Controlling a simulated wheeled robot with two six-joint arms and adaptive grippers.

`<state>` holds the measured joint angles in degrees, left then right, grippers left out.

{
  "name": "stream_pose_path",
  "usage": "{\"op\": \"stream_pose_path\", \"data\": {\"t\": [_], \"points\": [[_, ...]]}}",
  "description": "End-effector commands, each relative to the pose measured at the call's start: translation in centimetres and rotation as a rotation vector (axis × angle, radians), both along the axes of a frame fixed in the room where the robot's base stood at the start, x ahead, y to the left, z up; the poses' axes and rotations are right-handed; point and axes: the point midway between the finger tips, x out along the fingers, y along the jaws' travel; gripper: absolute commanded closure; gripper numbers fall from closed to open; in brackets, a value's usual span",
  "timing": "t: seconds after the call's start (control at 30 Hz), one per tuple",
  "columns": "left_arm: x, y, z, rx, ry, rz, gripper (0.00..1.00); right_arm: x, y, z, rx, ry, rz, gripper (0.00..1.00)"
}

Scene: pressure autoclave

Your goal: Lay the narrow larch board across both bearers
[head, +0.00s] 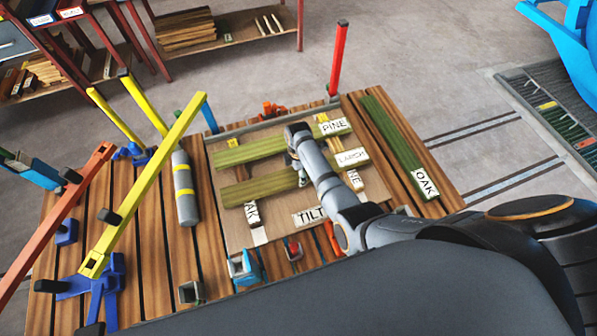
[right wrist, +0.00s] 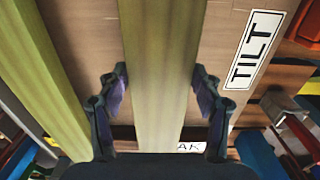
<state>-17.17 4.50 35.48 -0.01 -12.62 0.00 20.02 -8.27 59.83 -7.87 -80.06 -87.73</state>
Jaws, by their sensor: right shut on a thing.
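The narrow larch board (head: 250,188) is green, with a LARCH label at its right end, over the pale panel (head: 285,205) on the slatted table. My right gripper (head: 300,180) is shut on it near mid-length. In the right wrist view the board (right wrist: 163,65) runs between my two fingers (right wrist: 162,98). I cannot tell whether it is lifted or resting. A similar board (head: 250,152) with a PINE label lies behind it. Cards ending in AK (head: 252,213) and NE (head: 354,178) show at the near side; the bearers themselves are hard to make out. My left gripper is out of view.
A green OAK board (head: 395,140) lies at the right of the table. A long yellow bar (head: 150,180) slants up at the left, and a red post (head: 339,60) rises at the back. A TILT label (head: 310,215) is in front.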

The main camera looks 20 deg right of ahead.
Motion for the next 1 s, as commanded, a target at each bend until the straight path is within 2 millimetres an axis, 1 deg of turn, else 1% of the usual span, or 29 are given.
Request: {"op": "stream_pose_path", "data": {"t": [0.1,0.13,0.27,0.57,0.67,0.77,0.9,1.0], "points": [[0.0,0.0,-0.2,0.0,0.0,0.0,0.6,0.1,0.0,-0.3,0.0,-0.001,0.0,0.94],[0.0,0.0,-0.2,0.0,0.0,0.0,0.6,0.0,0.0,-0.3,0.0,0.001,0.0,0.31],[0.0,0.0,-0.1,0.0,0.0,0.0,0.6,0.0,0.0,-0.3,0.0,0.001,0.0,0.13],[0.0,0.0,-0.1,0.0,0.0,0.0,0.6,0.0,0.0,-0.3,0.0,0.001,0.0,0.12],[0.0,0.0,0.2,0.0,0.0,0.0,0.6,0.0,0.0,0.4,0.0,-0.001,0.0,0.12],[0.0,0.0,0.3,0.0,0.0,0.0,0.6,0.0,0.0,2.0,0.0,-0.003,0.0,0.12],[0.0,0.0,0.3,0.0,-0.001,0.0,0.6,0.1,0.0,4.8,0.0,-0.004,0.0,0.12],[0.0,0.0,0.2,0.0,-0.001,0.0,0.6,0.1,0.0,6.3,0.0,-0.003,0.0,0.12]]}}
